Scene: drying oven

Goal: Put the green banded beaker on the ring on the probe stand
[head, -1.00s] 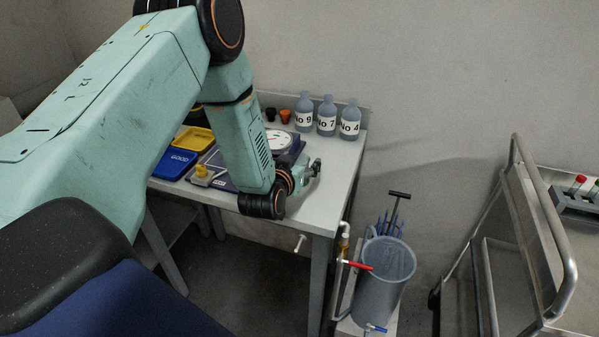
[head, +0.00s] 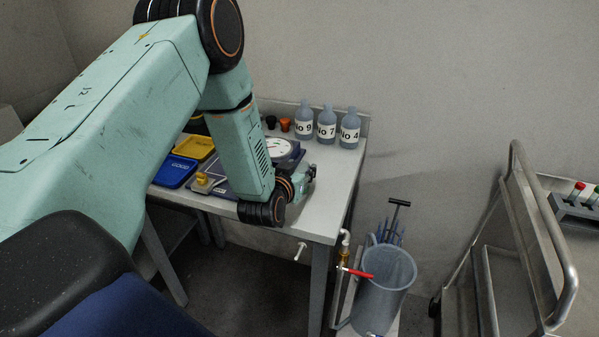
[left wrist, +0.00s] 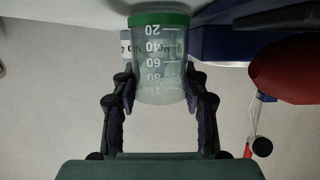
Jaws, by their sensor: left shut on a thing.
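The green banded beaker (left wrist: 160,55) is clear, with white graduation marks and a green band at one end. In the left wrist view it sits between the two fingers of my left gripper (left wrist: 160,92), which is shut on it. In the head view my left gripper (head: 307,175) is over the right part of the table, and the beaker cannot be made out there. I cannot identify the probe stand or its ring in either view. My right gripper is not in view.
The table (head: 325,205) holds a dial device (head: 279,150), a blue tray (head: 175,171), a yellow tray (head: 199,147) and several items, including labelled bottles (head: 327,125) at the back. A grey bucket (head: 383,290) stands right of it. A metal cart (head: 545,270) is farther right.

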